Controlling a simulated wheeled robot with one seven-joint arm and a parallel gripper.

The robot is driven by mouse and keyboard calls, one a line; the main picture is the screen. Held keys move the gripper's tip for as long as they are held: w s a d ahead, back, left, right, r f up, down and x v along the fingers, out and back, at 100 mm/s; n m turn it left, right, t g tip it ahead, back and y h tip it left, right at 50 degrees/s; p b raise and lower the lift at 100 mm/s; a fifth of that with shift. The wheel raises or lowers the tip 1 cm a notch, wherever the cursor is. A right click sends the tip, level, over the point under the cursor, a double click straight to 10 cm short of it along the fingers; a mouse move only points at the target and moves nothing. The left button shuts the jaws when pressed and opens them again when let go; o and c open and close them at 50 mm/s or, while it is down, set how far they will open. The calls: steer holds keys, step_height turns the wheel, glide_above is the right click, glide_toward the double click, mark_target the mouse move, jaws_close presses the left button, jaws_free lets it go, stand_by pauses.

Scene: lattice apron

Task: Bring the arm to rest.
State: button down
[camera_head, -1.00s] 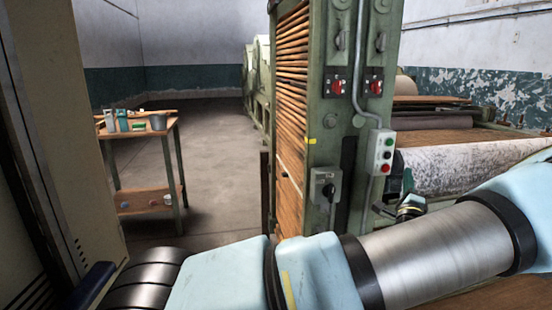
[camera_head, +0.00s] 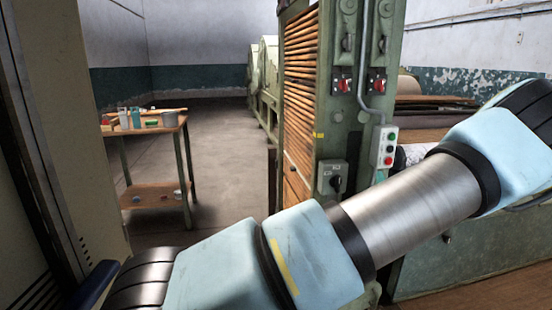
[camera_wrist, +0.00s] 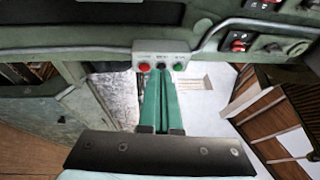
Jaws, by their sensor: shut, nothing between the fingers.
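My gripper (camera_wrist: 161,88) shows in the wrist view, its two green fingers together and nothing between them. Its fingertips appear just below a grey button box (camera_wrist: 160,56) with red, dark and green buttons; I cannot tell whether they touch it. In the head view my arm crosses the lower part of the picture and rises to the right edge.
The green machine (camera_head: 355,100) with wooden slats stands close ahead, its button box (camera_head: 384,147) near my arm. A wooden table (camera_head: 150,128) with small items stands at the left. Open floor (camera_head: 225,170) lies between them.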

steer(key=w+a+f+n+g+y, duration=0.1)
steer(key=a+f+n+g+y, duration=0.25)
steer(key=a, duration=0.65)
steer(key=a+f+n+g, duration=0.2)
steer(key=a+n+g, duration=0.4)
steer(key=a, duration=0.4)
steer(key=s+a+r+n+g, duration=0.2)
steer(key=s+a+n+g, duration=0.2)
steer(key=s+a, duration=0.5)
steer(key=s+a+r+n+g, duration=0.3)
steer(key=s+a+n, duration=0.3)
steer(key=s, duration=0.8)
steer(key=a+g, duration=0.1)
steer(key=a, duration=0.2)
steer(key=shift+s, duration=0.25)
steer(key=shift+d+r, duration=0.1)
